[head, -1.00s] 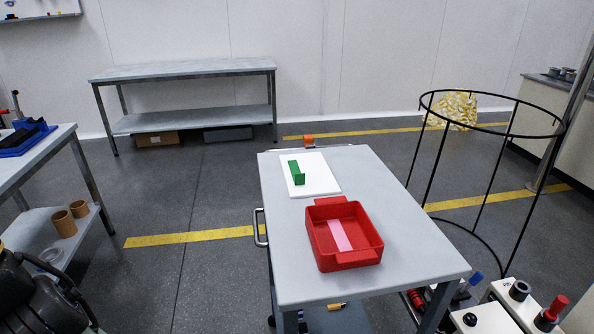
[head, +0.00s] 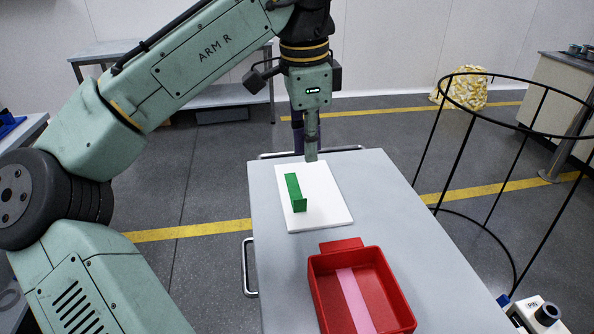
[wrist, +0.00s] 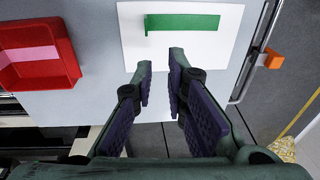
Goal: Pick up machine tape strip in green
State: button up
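The green tape strip (head: 294,190) lies on a white board (head: 335,214) on the grey cart top. It has a small raised end on the near side. In the wrist view the green strip (wrist: 185,22) lies on the white board (wrist: 222,52), ahead of the fingertips. My gripper (head: 311,157) hangs pointing down, above the far part of the board and slightly right of the strip's far end. In the wrist view the two fingers of my gripper (wrist: 160,63) are apart with nothing between them. They do not touch the strip.
A red tray (head: 388,277) with a pink strip (head: 355,300) inside stands nearer on the cart (head: 430,240). A black wire hoop frame (head: 460,135) stands right of the cart. An orange block (wrist: 273,59) is at the cart's edge. The cart top between board and right edge is clear.

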aim_at(304, 199)
jog(key=shift+g+y, duration=0.4)
jog(key=shift+g, duration=0.2)
jog(key=f, duration=0.1)
jog(key=s+f, duration=0.1)
jog(key=f, duration=0.1)
jog(key=a+f, duration=0.1)
jog(key=shift+s+f+b, duration=0.15)
jog(key=shift+f+b, duration=0.2)
jog(key=shift+f, duration=0.05)
jog(key=shift+d+f, duration=0.15)
jog(key=shift+f, duration=2.9)
jog(key=shift+c, duration=0.2)
grip_shut()
